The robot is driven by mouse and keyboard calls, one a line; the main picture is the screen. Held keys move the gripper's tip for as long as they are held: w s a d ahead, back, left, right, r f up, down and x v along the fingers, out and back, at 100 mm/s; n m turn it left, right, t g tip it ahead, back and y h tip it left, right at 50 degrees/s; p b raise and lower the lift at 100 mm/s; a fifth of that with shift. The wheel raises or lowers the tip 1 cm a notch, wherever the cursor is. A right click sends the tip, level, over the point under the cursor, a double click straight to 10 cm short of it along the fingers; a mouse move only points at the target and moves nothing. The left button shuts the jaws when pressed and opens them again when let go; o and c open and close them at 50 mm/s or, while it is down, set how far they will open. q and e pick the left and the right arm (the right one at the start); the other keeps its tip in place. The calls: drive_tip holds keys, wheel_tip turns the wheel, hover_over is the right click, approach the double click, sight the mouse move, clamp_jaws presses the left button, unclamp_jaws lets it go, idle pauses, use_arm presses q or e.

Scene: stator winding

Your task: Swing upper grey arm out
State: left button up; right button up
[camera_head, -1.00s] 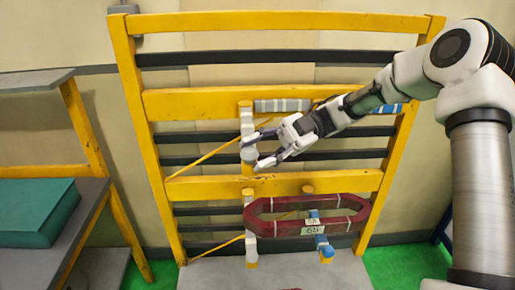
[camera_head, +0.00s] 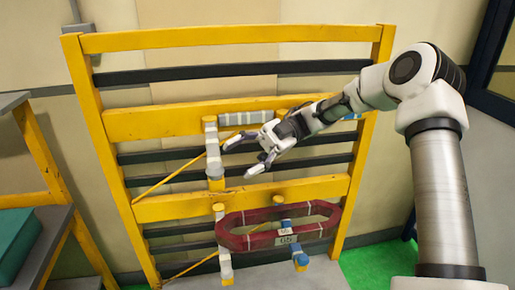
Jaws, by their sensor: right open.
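A yellow rack (camera_head: 160,121) carries several wrapped arms. At the upper level, a grey arm with white bands (camera_head: 246,117) lies along the yellow rail. To its left, a white and grey wrapped arm (camera_head: 213,150) juts outward and down from a yellow knob. My right gripper (camera_head: 238,161) is open and empty, its fingers pointing left, just right of that jutting arm. Its fingers look apart from it, though the depth is hard to judge. My right wrist hides part of the upper rail. My left gripper is out of view.
A dark red coil (camera_head: 255,242) with a label hangs at the lower level, between a white wrapped arm (camera_head: 225,263) and a blue arm (camera_head: 300,259). A shelf with a teal block (camera_head: 18,240) stands at the left. Green floor shows at the lower right.

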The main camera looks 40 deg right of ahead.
drive_tip(key=w+d, duration=0.1)
drive_tip(key=d, duration=0.6)
drive_tip(key=shift+w, duration=0.2)
drive_tip(key=shift+f, duration=0.1)
